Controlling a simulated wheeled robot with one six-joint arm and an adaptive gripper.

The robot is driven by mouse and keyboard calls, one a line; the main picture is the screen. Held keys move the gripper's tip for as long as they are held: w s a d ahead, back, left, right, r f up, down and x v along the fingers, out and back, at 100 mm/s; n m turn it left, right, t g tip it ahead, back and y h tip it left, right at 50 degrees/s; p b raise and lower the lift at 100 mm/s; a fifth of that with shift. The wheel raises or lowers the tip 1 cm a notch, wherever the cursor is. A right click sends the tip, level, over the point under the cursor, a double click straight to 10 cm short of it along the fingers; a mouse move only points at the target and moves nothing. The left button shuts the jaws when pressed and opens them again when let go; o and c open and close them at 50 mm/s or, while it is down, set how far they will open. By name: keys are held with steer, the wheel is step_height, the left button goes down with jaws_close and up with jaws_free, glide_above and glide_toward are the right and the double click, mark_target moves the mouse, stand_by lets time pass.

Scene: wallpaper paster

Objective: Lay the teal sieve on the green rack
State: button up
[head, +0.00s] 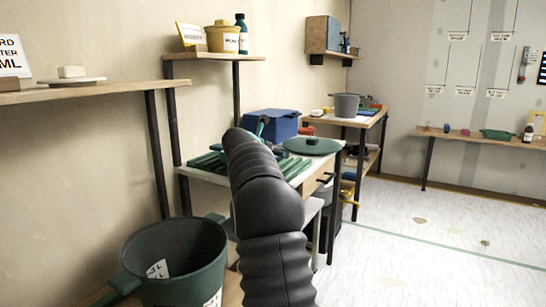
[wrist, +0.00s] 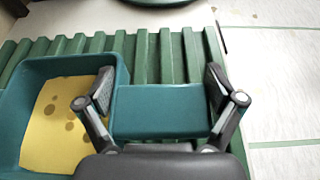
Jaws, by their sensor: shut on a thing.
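The teal sieve (wrist: 60,66) is at the left and middle of the wrist view, a square pan with a yellow, dark-spotted area inside it. Its wide flat teal handle lies between the two fingers of my gripper (wrist: 159,90), which is shut on it. The green rack (wrist: 145,48), made of parallel slats, is under and beyond the sieve. I cannot tell whether the sieve touches the slats. In the head view the rack (head: 296,168) lies on a white-topped table, partly hidden by my dark arm. My arm also hides the gripper there.
A round dark green lid (head: 313,147) lies behind the rack, and a blue box (head: 272,123) stands at the back. A large green pot (head: 180,260) is at the front left. A shelf (head: 215,57) is above the table. Open floor (head: 400,240) is at the right.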

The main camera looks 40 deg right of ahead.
steer(key=shift+f, duration=0.15)
steer(key=o, duration=0.9)
